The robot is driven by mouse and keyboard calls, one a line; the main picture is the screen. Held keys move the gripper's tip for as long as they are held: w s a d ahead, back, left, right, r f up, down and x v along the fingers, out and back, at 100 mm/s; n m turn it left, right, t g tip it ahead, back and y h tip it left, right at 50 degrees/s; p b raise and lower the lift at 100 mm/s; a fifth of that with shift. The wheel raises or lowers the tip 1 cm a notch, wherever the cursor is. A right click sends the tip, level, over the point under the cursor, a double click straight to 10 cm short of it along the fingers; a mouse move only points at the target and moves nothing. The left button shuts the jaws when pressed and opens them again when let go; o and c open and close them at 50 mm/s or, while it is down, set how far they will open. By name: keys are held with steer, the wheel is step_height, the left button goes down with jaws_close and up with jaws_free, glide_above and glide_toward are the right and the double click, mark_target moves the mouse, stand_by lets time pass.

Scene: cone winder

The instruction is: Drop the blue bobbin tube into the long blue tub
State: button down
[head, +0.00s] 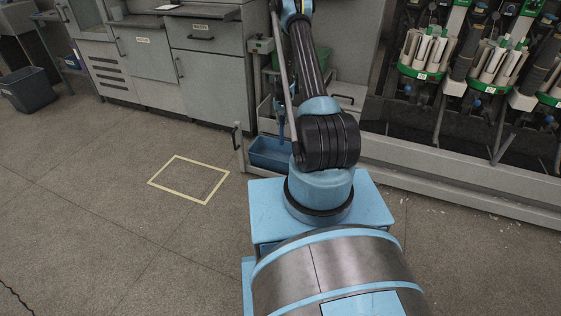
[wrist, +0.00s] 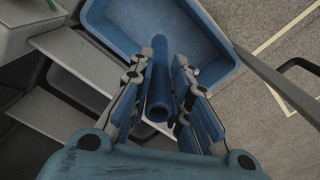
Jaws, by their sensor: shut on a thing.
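The blue bobbin tube (wrist: 159,88) is between the two fingers of my gripper (wrist: 169,52) in the wrist view. My gripper is shut on it, and the tube's open near end faces the camera. The long blue tub (wrist: 118,22) lies beyond the fingertips, and the tube's far end overlaps the tub's inside in the picture. How high the tube is above the tub I cannot tell. In the head view the tub (head: 268,154) sits low by the cabinets, partly hidden by my arm.
A grey upright panel with a black handle (wrist: 299,66) stands beside the tub. Grey cabinets (head: 205,80) are behind, and the winder (head: 480,80) is at right. A dark bin (head: 28,90) stands at far left. The floor around the yellow taped outline (head: 190,158) is clear.

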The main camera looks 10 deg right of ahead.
mark_target(281, 116)
steer(key=shift+w+f, duration=0.15)
steer(key=shift+f, duration=1.3)
steer(key=shift+w+f, duration=0.2)
steer(key=shift+f, duration=1.25)
steer(key=shift+w+f, duration=0.15)
steer(key=shift+f, duration=1.3)
steer(key=c, duration=1.4)
jaws_free()
steer(key=shift+r, duration=0.1)
step_height(281, 116, up, 12)
steer(key=shift+f, duration=0.1)
